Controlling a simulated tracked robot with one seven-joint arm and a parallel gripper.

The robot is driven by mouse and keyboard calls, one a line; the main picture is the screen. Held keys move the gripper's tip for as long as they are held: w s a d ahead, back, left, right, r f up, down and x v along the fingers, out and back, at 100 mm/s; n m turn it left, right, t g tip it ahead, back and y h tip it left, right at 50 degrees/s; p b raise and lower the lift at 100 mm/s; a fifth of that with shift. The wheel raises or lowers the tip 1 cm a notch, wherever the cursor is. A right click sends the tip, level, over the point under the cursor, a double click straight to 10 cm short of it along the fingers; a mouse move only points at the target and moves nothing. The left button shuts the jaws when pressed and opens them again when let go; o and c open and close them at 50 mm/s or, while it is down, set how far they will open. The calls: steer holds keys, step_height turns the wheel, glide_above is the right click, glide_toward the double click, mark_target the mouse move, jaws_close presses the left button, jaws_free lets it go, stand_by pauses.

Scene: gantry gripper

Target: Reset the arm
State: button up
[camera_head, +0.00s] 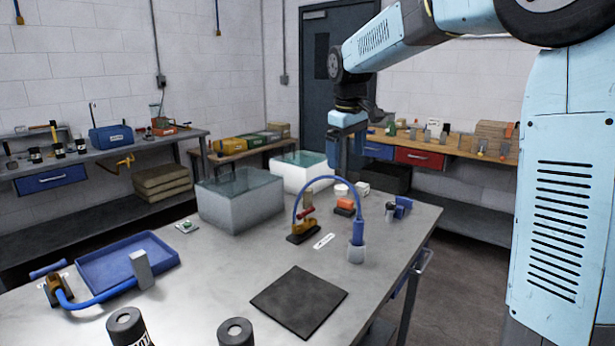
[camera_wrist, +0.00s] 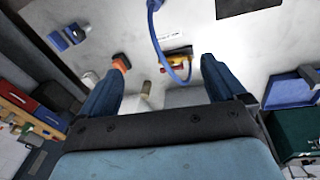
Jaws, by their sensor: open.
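My arm reaches in from the upper right of the head view, with light blue links. My gripper (camera_head: 346,160) hangs from it, fingers pointing down, above the far right part of the grey table (camera_head: 215,300). In the wrist view my gripper (camera_wrist: 162,75) shows two blue fingers spread wide, with nothing held between them. Below and beyond the fingers are an orange-topped block (camera_wrist: 121,63), a blue hose (camera_wrist: 158,45) and a small red and yellow device (camera_wrist: 178,52). In the head view the hose (camera_head: 322,180) arches just below my gripper.
Two translucent-topped bins (camera_head: 240,205) (camera_head: 300,172) stand at the table's back. A black mat (camera_head: 298,302) lies in front. A blue tray (camera_head: 127,264) is at left; two dark cylinders (camera_head: 128,328) (camera_head: 235,332) stand at the front edge. Workbenches line the walls.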

steer(key=s+d+r+m+t, duration=0.15)
steer(key=s+d, duration=0.25)
steer(key=s, duration=0.4)
steer(key=s+d+m, duration=0.3)
steer(key=s+d, duration=0.2)
steer(key=s, duration=0.3)
steer(key=s+d+f+m+t, duration=0.1)
steer(key=s+d+f+m, duration=0.1)
steer(key=s, duration=0.5)
steer(key=s+d+f+m+t, duration=0.1)
steer(key=s+f, duration=0.3)
steer(key=s, duration=0.4)
steer(key=shift+s+d+f+m, duration=0.2)
steer(key=shift+s+d+m, duration=0.1)
steer(key=shift+d+m, duration=0.5)
